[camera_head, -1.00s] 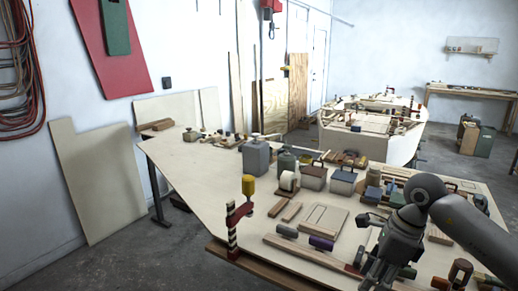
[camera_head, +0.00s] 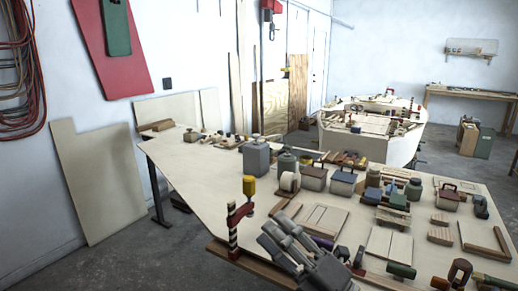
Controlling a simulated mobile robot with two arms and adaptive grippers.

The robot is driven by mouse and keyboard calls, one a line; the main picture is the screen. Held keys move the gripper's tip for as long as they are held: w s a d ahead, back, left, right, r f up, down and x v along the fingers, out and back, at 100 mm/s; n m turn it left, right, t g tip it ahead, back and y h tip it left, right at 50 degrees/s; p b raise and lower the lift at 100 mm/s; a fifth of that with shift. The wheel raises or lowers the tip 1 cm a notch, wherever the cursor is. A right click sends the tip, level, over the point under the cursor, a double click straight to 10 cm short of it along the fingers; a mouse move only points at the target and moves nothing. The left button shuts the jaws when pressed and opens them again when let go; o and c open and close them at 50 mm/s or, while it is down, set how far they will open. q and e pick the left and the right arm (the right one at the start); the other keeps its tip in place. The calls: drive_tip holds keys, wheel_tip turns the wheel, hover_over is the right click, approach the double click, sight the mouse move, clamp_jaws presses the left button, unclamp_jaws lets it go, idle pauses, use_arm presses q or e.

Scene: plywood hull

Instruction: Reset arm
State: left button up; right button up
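My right gripper (camera_head: 275,233) is at the bottom centre of the head view, low in front of the near edge of the workbench (camera_head: 195,172). Its grey fingers point up and to the left, with gaps between them, and it looks open and empty. It covers part of the bench's near edge and some of the items there. The rest of my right arm is below the picture. My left gripper and arm are not in view.
Grey canisters (camera_head: 256,158), toolboxes, planes and wood pieces crowd the bench. A boat hull (camera_head: 350,143) stands behind. Floor at left is open.

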drive_tip(key=s+d+f+m+h, duration=0.2)
drive_tip(key=d+f+m+h, duration=0.7)
drive_tip(key=m, duration=0.3)
drive_tip(key=s+d+f+m+h, duration=0.1)
drive_tip(key=d+f+m+h, duration=0.7)
drive_tip(key=f+m, duration=0.4)
drive_tip(key=s+f+m+g, duration=0.2)
drive_tip(key=s+f+g, duration=0.5)
drive_tip(key=s, duration=0.4)
drive_tip(key=s+f+m+g, duration=0.3)
drive_tip(key=s+f+g, duration=0.1)
drive_tip(key=s+f, duration=0.6)
drive_tip(key=s+f+g, duration=0.1)
drive_tip(key=s+f, duration=0.1)
drive_tip(key=f, duration=1.1)
drive_tip(key=s+f, duration=0.2)
drive_tip(key=f, duration=1)
drive_tip(key=s+d+f+g, duration=0.1)
drive_tip(key=s+d+f, duration=0.2)
drive_tip(key=s+f, duration=1.2)
drive_tip(key=shift+s+n+h, duration=0.3)
drive_tip(key=shift+s+h, duration=0.05)
drive_tip(key=shift+h, duration=0.05)
